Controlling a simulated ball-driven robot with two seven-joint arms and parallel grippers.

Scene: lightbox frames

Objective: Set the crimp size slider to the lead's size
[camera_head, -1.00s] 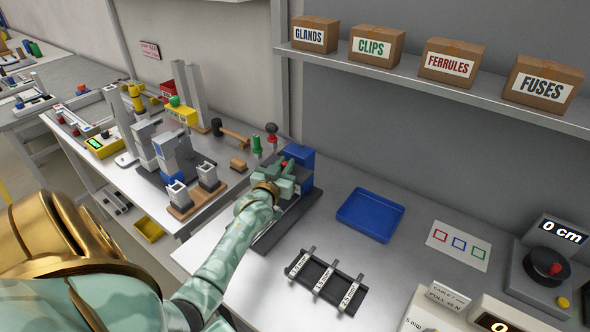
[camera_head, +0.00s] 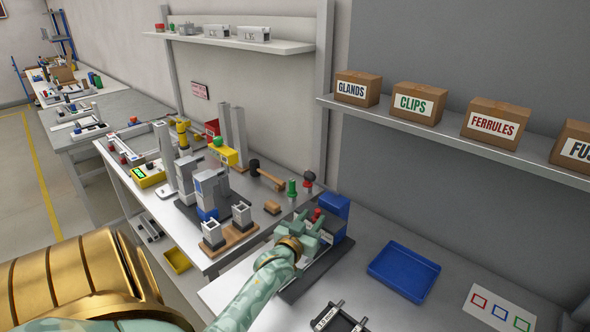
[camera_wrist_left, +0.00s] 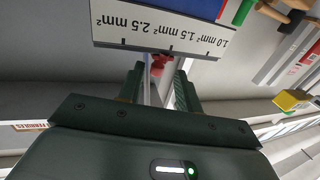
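The crimp tool (camera_head: 322,245) stands on the near bench, with a blue block (camera_head: 334,212) at its back and a dark base. Its red slider knob (camera_head: 317,213) also shows in the left wrist view (camera_wrist_left: 157,66). Beside the knob there, an upside-down white scale (camera_wrist_left: 160,40) reads 1.0, 1.5 and 2.5 mm². The knob lies near the middle mark; its exact setting is unclear. My left gripper (camera_head: 308,230) is at the tool, its fingers (camera_wrist_left: 157,82) apart on either side of the knob, with gaps showing. The lead cannot be made out. My right gripper is out of view.
Labelled boxes (camera_head: 417,103) sit on a shelf above.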

